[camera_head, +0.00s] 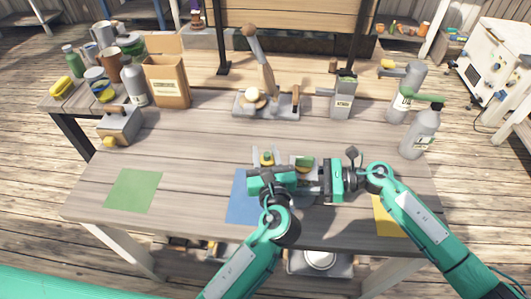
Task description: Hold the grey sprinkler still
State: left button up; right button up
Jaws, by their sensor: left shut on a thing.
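My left gripper (270,180) is low over the middle of the table, by the right edge of the blue mat (241,202). It is shut on a small grey thing (267,157) with a yellow-green top, which looks like the grey sprinkler. The gripper hides most of it, so I cannot be sure what it is or whether it touches the table. My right gripper (314,187) comes in from the right, close beside the left one. Its fingertips are too small and covered to tell their state. A green-topped piece (304,162) shows just behind the grippers.
Around the green mat (133,190) the table is clear.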

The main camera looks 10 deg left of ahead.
pick_arm(q)
jog(key=shift+f, duration=0.2)
pick_arm(e)
jog(key=shift+f, duration=0.2)
pick_arm(q)
jog(key=o, duration=1.1)
jog(key=shift+s, duration=0.1)
jog(key=shift+v, duration=2.9)
jog(key=v, duration=1.2)
jog(key=shift+s+d, duration=0.1)
